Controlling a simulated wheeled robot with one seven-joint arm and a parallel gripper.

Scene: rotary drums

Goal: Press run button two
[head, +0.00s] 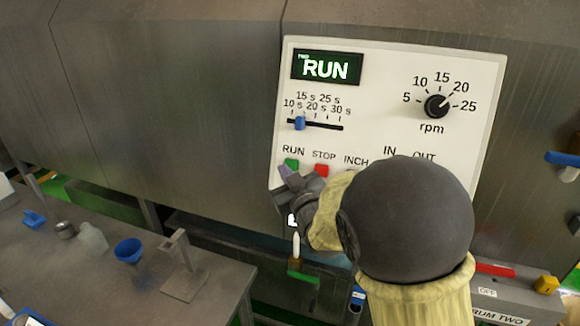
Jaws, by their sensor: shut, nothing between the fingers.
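The white control panel (380,80) of drum two fills the upper right. Its display (327,68) is lit and reads "TWO RUN". The green run button (291,163) sits under the label RUN at the panel's lower left, partly covered from below. My gripper (286,174) is shut and empty, with its fingertips at the run button's lower edge. I cannot tell whether they touch it. The red stop button (321,170) is just right of the fingertips. The INCH, IN and OUT controls are hidden behind my arm.
A slider (300,123) and an rpm knob (437,105) are on the panel. A grey bench (225,290) at lower left holds a blue cup (128,250), a bottle (92,238) and a stand (182,270). A yellow-and-red fixture is at lower right.

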